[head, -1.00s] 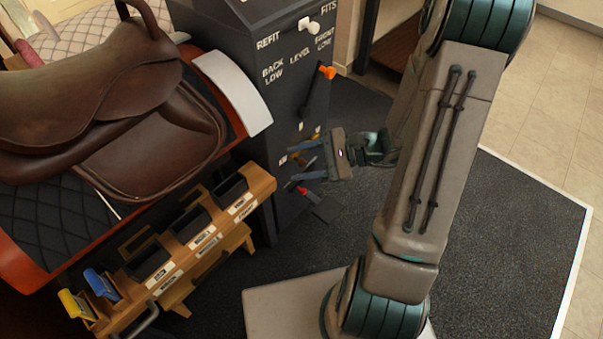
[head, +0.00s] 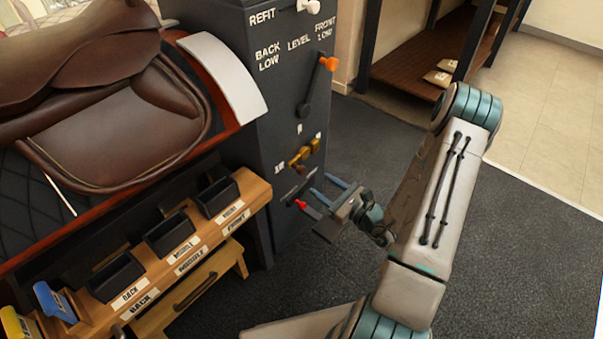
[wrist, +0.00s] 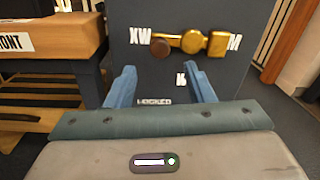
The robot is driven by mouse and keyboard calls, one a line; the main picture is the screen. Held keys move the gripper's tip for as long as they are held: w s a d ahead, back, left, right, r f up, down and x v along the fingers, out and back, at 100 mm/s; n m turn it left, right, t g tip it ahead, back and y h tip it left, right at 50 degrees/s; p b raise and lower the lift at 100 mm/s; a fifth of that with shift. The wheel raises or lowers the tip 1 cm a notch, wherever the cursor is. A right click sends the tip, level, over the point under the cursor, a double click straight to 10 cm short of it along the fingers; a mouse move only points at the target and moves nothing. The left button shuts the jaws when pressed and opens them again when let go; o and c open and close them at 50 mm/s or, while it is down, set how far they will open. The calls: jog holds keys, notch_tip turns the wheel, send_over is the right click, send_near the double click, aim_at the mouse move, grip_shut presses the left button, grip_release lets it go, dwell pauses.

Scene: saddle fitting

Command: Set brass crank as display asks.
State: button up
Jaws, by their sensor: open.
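The brass crank (head: 303,155) is on the front of the dark cabinet. In the wrist view the crank (wrist: 193,41) lies about level, its brown knob (wrist: 160,47) at the left beside the XW mark and its brass block at the right beside the M mark. My gripper (head: 315,192) is open and empty, low in front of the cabinet, below the crank. In the wrist view its blue fingers (wrist: 162,88) stand apart, with the crank beyond and above them. A small plate reading LOCKED (wrist: 154,101) shows between the fingers, partly cut off. A red knob (head: 300,204) is near one finger.
A black lever with an orange knob (head: 328,64) and a white knob (head: 308,5) are higher on the cabinet. The wooden rack (head: 255,197) with black bins stands close at left, below the saddle (head: 110,110). Dark floor (head: 480,240) is open at right.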

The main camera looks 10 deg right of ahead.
aim_at(304, 172)
jog(key=b+x, duration=0.2)
jog(key=x, duration=0.7)
jog(key=shift+w+a, duration=0.15)
jog(key=shift+w, duration=0.1)
grip_shut()
